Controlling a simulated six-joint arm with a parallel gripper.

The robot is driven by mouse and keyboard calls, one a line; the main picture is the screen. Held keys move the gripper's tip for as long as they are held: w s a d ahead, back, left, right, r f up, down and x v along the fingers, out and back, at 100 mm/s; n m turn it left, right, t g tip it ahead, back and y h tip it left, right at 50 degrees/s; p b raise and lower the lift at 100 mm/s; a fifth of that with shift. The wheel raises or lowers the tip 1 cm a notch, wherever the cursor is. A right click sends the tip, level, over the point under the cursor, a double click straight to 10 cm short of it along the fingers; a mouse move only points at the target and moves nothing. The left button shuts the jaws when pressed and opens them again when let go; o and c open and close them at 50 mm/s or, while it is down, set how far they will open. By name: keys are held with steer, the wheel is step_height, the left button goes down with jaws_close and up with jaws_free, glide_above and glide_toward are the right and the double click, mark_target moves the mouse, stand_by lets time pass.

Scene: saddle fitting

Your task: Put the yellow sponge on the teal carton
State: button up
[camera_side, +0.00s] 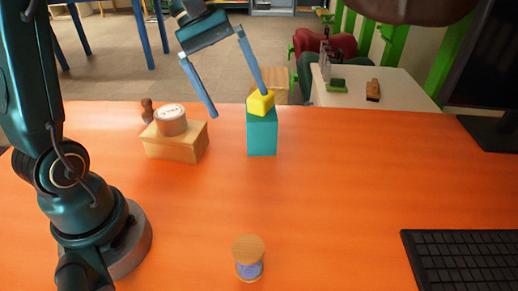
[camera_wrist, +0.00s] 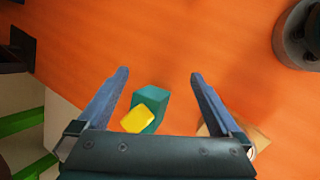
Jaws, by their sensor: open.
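The yellow sponge (camera_side: 260,103) rests on top of the teal carton (camera_side: 262,136), which stands upright near the far edge of the table. In the wrist view the sponge (camera_wrist: 137,119) lies on the carton (camera_wrist: 151,99), turned a little against it. My gripper (camera_side: 240,105) is open, its two fingers wide apart. In the side view its right fingertip overlaps the sponge, and its left fingertip hangs in the air to the left of the carton. I cannot tell whether the right finger touches the sponge. Nothing is held between the fingers.
A wooden block (camera_side: 176,145) carries a round tin (camera_side: 171,120) left of the carton, with a small brown wooden object (camera_side: 147,110) behind. An hourglass (camera_side: 248,258) stands at the front, and a black keyboard (camera_side: 465,262) lies front right. The orange table's middle is clear.

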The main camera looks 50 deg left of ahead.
steer(key=s+d+f+m+t+y, duration=0.1)
steer(key=s+m+t+y, duration=0.3)
steer(key=s+m, duration=0.7)
steer(key=shift+s+d+f+m+y, duration=0.4)
steer(key=shift+f+y, duration=0.2)
steer(key=shift+f, duration=0.15)
